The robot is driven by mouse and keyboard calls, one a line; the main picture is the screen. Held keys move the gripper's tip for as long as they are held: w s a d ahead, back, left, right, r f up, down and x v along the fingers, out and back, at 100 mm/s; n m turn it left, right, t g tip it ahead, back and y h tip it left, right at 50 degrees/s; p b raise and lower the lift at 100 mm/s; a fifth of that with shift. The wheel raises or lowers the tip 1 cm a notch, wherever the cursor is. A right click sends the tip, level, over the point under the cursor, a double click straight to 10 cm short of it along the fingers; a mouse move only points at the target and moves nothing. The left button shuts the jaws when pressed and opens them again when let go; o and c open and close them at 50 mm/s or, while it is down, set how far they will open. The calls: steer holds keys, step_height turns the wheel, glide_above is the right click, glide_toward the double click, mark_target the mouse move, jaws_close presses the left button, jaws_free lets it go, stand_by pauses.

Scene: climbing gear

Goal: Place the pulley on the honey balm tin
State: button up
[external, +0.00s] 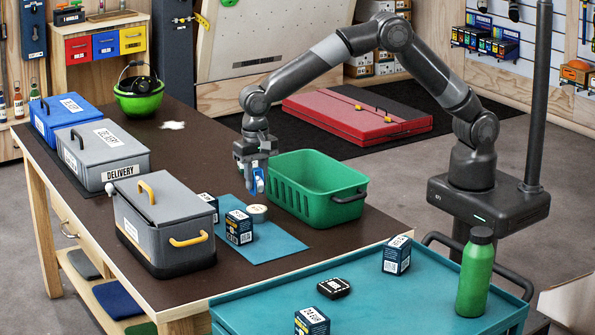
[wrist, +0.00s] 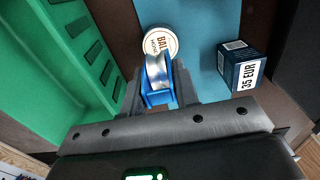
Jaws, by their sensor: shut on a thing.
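My gripper (external: 255,182) is above the dark table, just left of the green basket, shut on the pulley. The pulley has a blue frame and a silver wheel; it shows between the fingers in the wrist view (wrist: 157,82) and below them in the external view (external: 260,183). The honey balm tin is a low round tin with a pale lid. It sits on the blue mat near the basket in the external view (external: 257,212). In the wrist view the tin (wrist: 160,38) shows just beyond the pulley, partly hidden by it. The pulley appears held above the table, apart from the tin.
The green basket (external: 318,222) stands close to the right of the tin. Dark price boxes (external: 239,228) stand on the blue mat (external: 276,244) left of the tin. Grey delivery boxes (external: 165,235) line the table's left side. A teal cart (external: 390,305) is in front.

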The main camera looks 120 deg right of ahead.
mark_target(257, 192)
steer(key=shift+f, duration=2.05)
steer(key=shift+f, duration=0.1)
steer(key=o, duration=1)
